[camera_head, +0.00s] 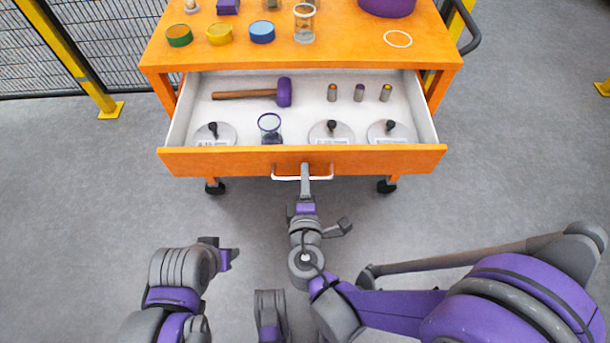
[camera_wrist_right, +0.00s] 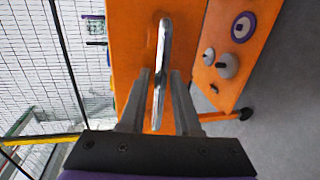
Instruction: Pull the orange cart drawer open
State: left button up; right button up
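The orange cart's drawer (camera_head: 302,160) is pulled well out, and its white inside shows in the head view. Its pale bar handle (camera_head: 284,178) is on the middle of the drawer front. My right gripper (camera_head: 305,170) is at this handle. In the right wrist view the handle (camera_wrist_right: 162,65) runs between the two fingers of the right gripper (camera_wrist_right: 160,80), with narrow gaps showing on both sides. My left gripper (camera_head: 228,259) is low at left centre, away from the cart; its fingers cannot be made out.
The drawer holds a purple-headed mallet (camera_head: 284,92), three small cylinders, a glass and round discs with black knobs. Coloured round tubs and a jar (camera_head: 304,23) stand on the cart top (camera_head: 345,50). A yellow-posted mesh fence (camera_head: 88,85) is at left.

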jog(key=shift+o, duration=0.8)
pick_arm(q)
jog(key=shift+s+r+p, duration=0.1)
jog(key=shift+r+p, duration=0.55)
jog(key=shift+r, duration=0.05)
pick_arm(e)
jog(key=v, duration=1.1)
jog(key=shift+w, duration=0.1)
jog(key=s+d+f+m+g+h, duration=0.1)
jog(key=d+f+m+g+h, duration=0.2)
jog(key=d+m, duration=0.4)
jog(key=s+d+f+m+g, duration=0.1)
jog(key=d+f+m+g, duration=0.4)
jog(key=d, duration=0.4)
jog(key=s+d+r+m+g+y, duration=0.2)
jog(key=s+r+m+g+y, duration=0.15)
jog(key=m, duration=0.25)
pick_arm(q)
notch_tip(320, 180, up, 22)
jog(key=w+t+p, duration=0.1)
jog(key=p, duration=1.8)
jog(key=shift+w, duration=0.35)
pick_arm(e)
notch_tip(320, 180, up, 22)
jog(key=w+t, duration=0.1)
jog(key=shift+a+r, duration=0.15)
jog(key=shift+a, duration=0.25)
